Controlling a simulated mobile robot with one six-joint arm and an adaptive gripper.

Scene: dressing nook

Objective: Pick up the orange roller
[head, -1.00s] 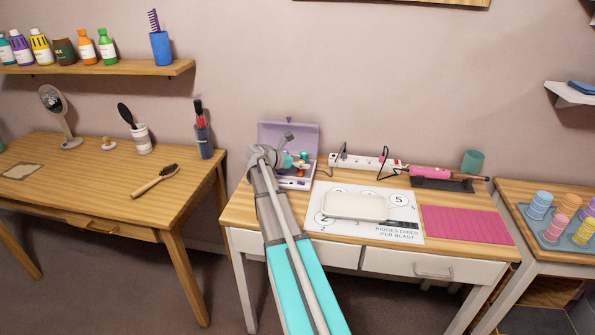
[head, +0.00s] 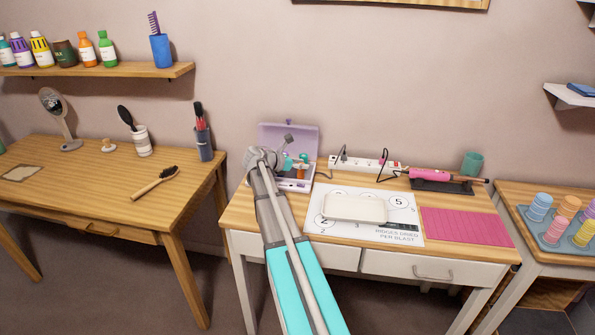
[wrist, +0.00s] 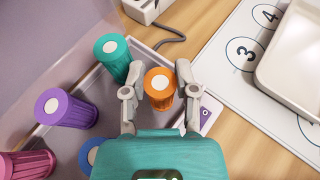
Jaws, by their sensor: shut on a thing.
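The orange roller (wrist: 160,88) stands between the fingertips of my gripper (wrist: 160,98) in the wrist view, its pale round top facing the camera. My gripper is shut on it, with one finger on each side. In the head view my gripper (head: 282,160) is over the open lilac case (head: 290,140) on the middle table, and the orange roller (head: 300,173) shows just right of it. I cannot tell whether the roller is clear of the case floor.
A teal roller (wrist: 112,50), a purple roller (wrist: 55,105), a pink roller (wrist: 30,163) and a partly hidden blue roller (wrist: 90,152) are close around my gripper. A power strip (head: 365,163) and a printed mat (head: 400,231) with a white tray (head: 355,208) lie to the right.

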